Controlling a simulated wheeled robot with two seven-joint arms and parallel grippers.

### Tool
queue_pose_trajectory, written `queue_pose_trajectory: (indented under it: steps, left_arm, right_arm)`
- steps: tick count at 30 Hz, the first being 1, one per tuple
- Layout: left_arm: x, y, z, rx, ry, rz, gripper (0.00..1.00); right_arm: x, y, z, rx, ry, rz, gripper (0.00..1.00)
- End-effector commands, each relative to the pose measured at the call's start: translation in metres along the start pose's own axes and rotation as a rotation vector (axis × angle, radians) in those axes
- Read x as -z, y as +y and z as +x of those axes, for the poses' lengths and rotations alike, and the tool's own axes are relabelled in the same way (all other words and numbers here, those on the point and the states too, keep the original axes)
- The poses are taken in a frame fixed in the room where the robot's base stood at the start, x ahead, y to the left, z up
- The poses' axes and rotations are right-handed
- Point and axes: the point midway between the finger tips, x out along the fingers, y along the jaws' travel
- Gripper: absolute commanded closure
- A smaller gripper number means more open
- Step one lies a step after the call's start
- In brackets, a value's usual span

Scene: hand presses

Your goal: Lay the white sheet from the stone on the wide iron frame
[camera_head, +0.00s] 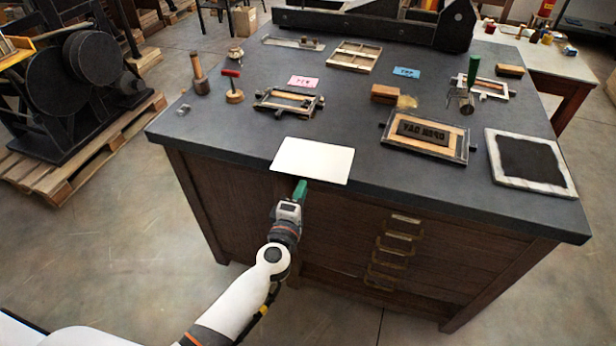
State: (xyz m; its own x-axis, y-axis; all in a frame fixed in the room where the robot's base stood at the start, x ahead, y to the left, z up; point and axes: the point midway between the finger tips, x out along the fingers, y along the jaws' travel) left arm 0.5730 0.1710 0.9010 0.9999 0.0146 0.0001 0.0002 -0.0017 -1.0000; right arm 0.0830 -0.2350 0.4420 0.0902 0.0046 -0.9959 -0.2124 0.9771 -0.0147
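The white sheet (313,160) shows flat and blank at the front edge of the dark bench, its near edge over or past the bench rim. My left gripper (301,188) meets the sheet's near edge from below; its green fingertips look closed together on that edge. The gap between sheet and bench top cannot be judged. The wide iron frame (461,153) lies to the right, holding a dark block of mirrored letters in a wooden surround. The pale stone slab (497,166) with a black inked square lies at the bench's right front. My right gripper is out of view.
A smaller frame (262,99), pink card (303,82), blue card (406,72) and wooden block (384,93) lie behind. Wooden-handled tools stand at the left and a green-handled one (473,70) at the right. Bare bench lies between the sheet and the wide frame.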

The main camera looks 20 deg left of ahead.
Motion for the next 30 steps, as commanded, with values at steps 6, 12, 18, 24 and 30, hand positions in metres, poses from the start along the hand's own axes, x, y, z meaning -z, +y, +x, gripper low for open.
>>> queue_pose_trajectory:
  steps: [6,12,18,24,30]
  left_arm:
    - [0.0,-0.001,0.032,0.001,0.0,0.001,0.83]
    - [0.001,0.0,0.049,0.0,0.001,0.001,0.83]
    - [0.0,0.001,0.053,-0.001,0.001,0.002,0.83]
    - [0.0,0.001,0.053,-0.001,0.001,0.002,0.83]
    - [0.0,0.001,0.053,-0.001,0.001,0.002,0.98]
  right_arm:
    - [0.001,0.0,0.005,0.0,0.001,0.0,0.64]
    - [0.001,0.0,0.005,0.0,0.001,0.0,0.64]
    - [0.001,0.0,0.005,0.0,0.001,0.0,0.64]
    - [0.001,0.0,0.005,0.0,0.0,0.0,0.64]
    - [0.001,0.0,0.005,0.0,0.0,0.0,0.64]
